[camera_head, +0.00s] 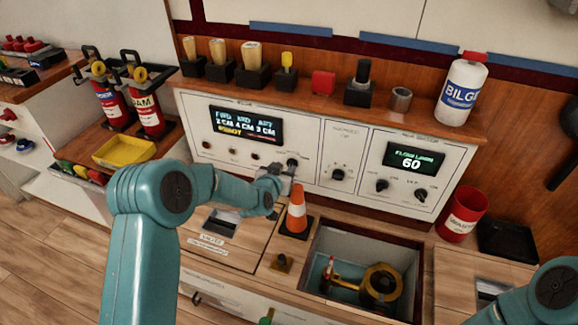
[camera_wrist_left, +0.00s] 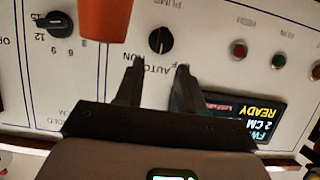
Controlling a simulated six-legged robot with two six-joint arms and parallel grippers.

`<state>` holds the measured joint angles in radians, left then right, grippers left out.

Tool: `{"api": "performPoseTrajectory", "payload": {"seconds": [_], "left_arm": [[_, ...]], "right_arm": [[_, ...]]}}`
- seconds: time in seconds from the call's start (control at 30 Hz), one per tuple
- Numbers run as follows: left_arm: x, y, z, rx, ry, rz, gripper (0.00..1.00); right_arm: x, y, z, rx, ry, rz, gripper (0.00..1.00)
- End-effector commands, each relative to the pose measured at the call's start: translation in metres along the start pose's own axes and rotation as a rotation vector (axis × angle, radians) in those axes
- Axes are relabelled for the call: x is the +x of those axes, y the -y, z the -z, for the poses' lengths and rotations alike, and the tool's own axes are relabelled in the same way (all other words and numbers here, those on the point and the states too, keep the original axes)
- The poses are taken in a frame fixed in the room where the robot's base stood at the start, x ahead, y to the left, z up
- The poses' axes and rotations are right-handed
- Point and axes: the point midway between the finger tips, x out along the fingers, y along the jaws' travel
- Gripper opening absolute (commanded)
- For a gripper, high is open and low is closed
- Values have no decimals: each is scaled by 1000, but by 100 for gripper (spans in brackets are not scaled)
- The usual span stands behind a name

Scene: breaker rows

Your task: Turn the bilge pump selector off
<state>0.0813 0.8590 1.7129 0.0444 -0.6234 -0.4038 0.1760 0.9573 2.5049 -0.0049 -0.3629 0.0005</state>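The bilge pump selector is a black rotary knob (camera_head: 292,163) on the white panel, right of the coloured display. My left gripper (camera_head: 285,172) is at the panel just in front of the knob. Its two fingers (camera_wrist_left: 158,70) are apart with nothing between them, and the knob lies just beyond the tips. My right gripper is out of view.
An orange and white cone (camera_head: 297,212) stands close to my left gripper. Other knobs (camera_head: 338,175) sit to the right on the panel. An open bilge well (camera_head: 325,240) with a brass pump (camera_head: 380,285) lies below. A BILGE bottle (camera_head: 461,90) stands on the shelf.

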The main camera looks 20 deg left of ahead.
Motion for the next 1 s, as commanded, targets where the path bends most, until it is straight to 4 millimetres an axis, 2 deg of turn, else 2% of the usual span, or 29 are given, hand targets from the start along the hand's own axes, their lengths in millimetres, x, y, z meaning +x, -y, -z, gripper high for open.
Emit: {"api": "performPoseTrajectory", "payload": {"seconds": [0.1,0.3,0.67,0.7,0.77,0.8,0.83,1.0], "left_arm": [[22,0,-2,0,1,0,38],[44,0,-1,0,1,-1,38],[52,0,1,0,1,-1,38],[53,0,1,0,2,-1,35],[53,0,1,0,2,-1,16],[53,0,1,0,2,-1,2],[52,0,1,0,2,-1,0],[53,0,0,-1,1,-1,0]], "right_arm": [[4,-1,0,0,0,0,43],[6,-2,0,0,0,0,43],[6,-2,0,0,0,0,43],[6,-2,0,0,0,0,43],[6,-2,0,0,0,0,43],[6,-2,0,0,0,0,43],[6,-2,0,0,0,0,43],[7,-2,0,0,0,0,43]]}}
